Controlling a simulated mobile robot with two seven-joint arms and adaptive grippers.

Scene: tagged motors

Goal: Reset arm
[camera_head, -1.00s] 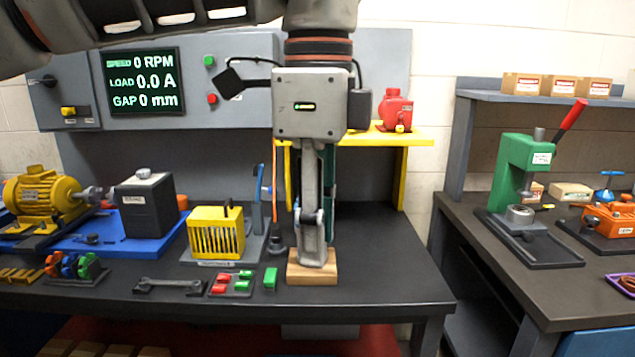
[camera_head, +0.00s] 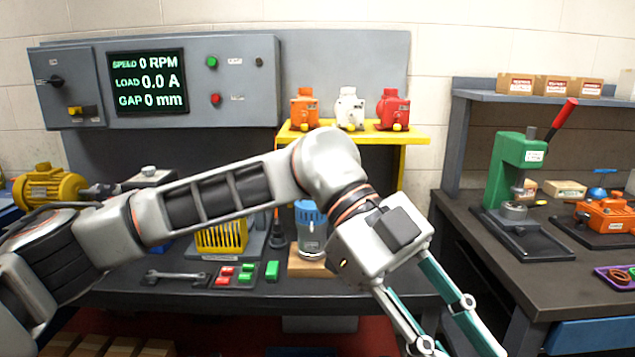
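My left arm (camera_head: 215,200) comes in from the left and crosses in front of the bench. My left gripper (camera_head: 456,342) points down and right, off the bench's front right corner; its two fingers are spread, with nothing seen between them, and their tips are near or past the bottom edge. A blue and grey motor (camera_head: 311,240) stands upright on a wooden block (camera_head: 306,267), apart from the gripper. My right gripper is not in view.
Orange (camera_head: 304,110), white (camera_head: 349,110) and red (camera_head: 389,110) motors stand on a yellow shelf (camera_head: 413,135). A yellow cage (camera_head: 220,238), wrench (camera_head: 173,276) and coloured tags (camera_head: 246,272) lie near my arm. A green press (camera_head: 515,175) stands on the right bench.

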